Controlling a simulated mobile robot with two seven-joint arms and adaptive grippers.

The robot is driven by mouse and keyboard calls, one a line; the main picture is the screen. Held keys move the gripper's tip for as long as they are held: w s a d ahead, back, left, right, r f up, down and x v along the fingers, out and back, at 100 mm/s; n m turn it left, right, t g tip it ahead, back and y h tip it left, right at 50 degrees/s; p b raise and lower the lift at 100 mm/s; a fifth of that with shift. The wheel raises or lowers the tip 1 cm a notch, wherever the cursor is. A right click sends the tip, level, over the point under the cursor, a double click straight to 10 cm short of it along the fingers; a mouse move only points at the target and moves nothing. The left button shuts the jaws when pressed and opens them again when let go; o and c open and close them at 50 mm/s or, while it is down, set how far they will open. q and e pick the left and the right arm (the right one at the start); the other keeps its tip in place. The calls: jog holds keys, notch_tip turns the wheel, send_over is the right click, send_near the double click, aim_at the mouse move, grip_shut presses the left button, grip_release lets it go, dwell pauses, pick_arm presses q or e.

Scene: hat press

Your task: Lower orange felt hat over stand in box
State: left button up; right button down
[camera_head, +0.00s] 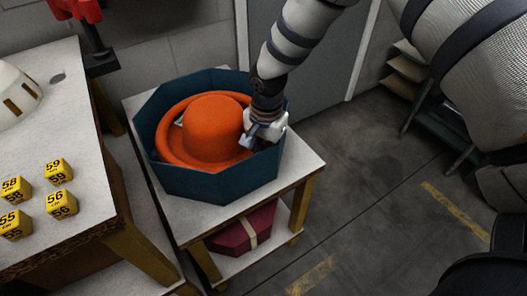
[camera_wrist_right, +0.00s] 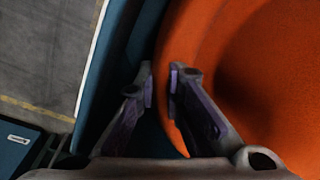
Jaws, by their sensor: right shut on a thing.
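The orange felt hat (camera_head: 213,124) sits crown up inside the teal octagonal box (camera_head: 205,183), its brim below the box rim at the front. My right gripper (camera_head: 252,143) is at the right side of the box and shut on the hat's brim. In the right wrist view, the fingers (camera_wrist_right: 162,86) are at the edge of the orange brim (camera_wrist_right: 255,60), close beside the teal box wall (camera_wrist_right: 118,45). The stand is hidden by the hat, so I cannot tell whether the hat touches it. My left gripper is out of view.
The box stands on a small white-topped table (camera_head: 226,218), with a dark red box (camera_head: 240,232) on its lower shelf. A worktable (camera_head: 95,200) at left holds yellow number blocks (camera_head: 60,204) and a white object (camera_head: 14,92). A grey door stands behind. Floor at right is mostly clear.

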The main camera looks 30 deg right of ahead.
jog(key=c, duration=1.6)
grip_release()
